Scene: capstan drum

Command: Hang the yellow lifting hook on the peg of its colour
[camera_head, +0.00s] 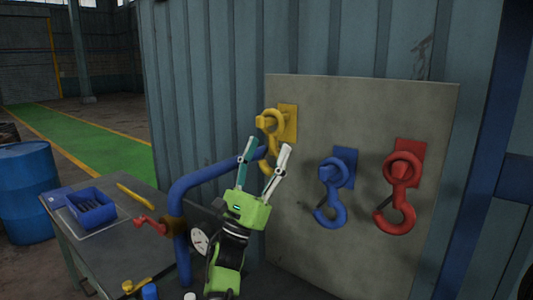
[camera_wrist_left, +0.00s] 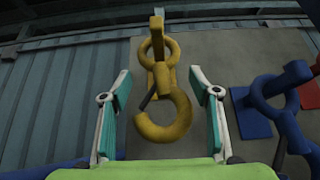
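The yellow lifting hook (camera_head: 268,163) hangs on the grey board with its ring around the yellow peg (camera_head: 264,122), in front of a yellow plate (camera_head: 289,120). In the left wrist view the hook (camera_wrist_left: 168,128) hangs upright below the peg (camera_wrist_left: 157,38), its ring appearing to encircle it. My left gripper (camera_head: 267,146) is open just below and in front of the hook, partly covering its lower curve. In the wrist view its fingers (camera_wrist_left: 160,92) stand apart on both sides of the hook, with visible gaps. My right gripper is out of view.
A blue hook (camera_head: 329,205) and a red hook (camera_head: 397,205) hang to the right on the board (camera_head: 340,255). A bent blue pipe (camera_head: 182,205) rises left of my arm. A workbench (camera_head: 120,250) holds a blue bin (camera_head: 91,205).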

